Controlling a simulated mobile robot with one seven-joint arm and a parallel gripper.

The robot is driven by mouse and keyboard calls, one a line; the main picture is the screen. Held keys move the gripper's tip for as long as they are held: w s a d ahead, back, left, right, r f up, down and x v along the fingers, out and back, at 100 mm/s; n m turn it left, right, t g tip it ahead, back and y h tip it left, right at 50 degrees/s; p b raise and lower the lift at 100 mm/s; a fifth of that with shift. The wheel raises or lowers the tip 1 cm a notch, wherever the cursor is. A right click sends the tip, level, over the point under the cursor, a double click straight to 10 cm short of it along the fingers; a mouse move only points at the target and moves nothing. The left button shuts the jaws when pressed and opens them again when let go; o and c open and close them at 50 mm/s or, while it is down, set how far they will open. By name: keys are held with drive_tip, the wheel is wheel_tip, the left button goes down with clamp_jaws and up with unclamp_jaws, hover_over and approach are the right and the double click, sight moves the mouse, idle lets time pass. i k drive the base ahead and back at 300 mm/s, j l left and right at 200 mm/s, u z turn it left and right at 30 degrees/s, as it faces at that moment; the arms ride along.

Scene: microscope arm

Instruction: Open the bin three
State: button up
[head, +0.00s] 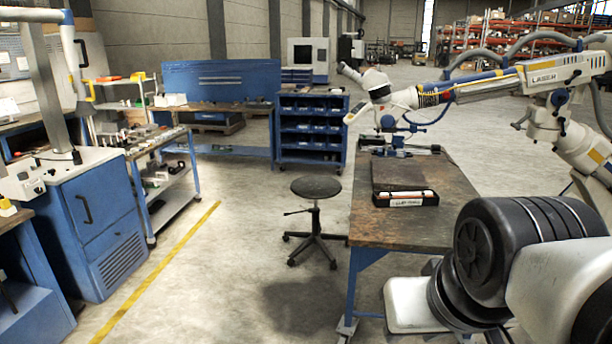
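A blue rack (311,133) with several rows of small blue bins stands at the back, left of the workbench. I cannot read any number on its bins, so I cannot tell which one is bin three. A small black-and-white box (405,199) with a label too small to read lies on the workbench. A blue cabinet (98,215) with a dark handle stands at the left, its door shut. My gripper is not in view; only black and white links of my own arm show at the lower right.
The wooden workbench (400,228) stands right of centre, with a white microscope arm (470,88) reaching over it. A black stool (316,188) stands left of the bench. A shelf cart (172,197) stands at the left. The floor (225,275) between cart and stool is clear.

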sight(303, 105)
drive_tip(key=i+j+u, duration=0.6)
drive_tip(key=i+u, duration=0.35)
drive_tip(key=i+j, duration=0.1)
drive_tip(key=i, duration=0.7)
drive_tip(key=i+j, duration=0.15)
drive_tip(key=i, duration=1.4)
drive_tip(key=i+z, duration=0.15)
drive_tip(key=i, duration=1.4)
drive_tip(key=i+j+z, duration=0.15)
drive_tip(key=i, duration=0.65)
drive_tip(key=i+l+z, duration=0.1)
drive_tip(key=i+z, duration=0.25)
drive_tip(key=i, duration=0.35)
drive_tip(key=i+j+z, duration=0.15)
drive_tip(key=i+z, duration=0.2)
drive_tip(key=i, duration=0.35)
drive_tip(key=i+z, duration=0.3)
drive_tip(key=i, duration=1.3)
drive_tip(key=i+z, duration=0.15)
drive_tip(key=i, duration=0.35)
drive_tip(key=i+j+z, duration=0.15)
drive_tip(key=i, duration=0.35)
drive_tip(key=i+z, duration=0.15)
drive_tip(key=i, duration=0.35)
drive_tip(key=i+l, duration=0.1)
drive_tip(key=i, duration=0.9)
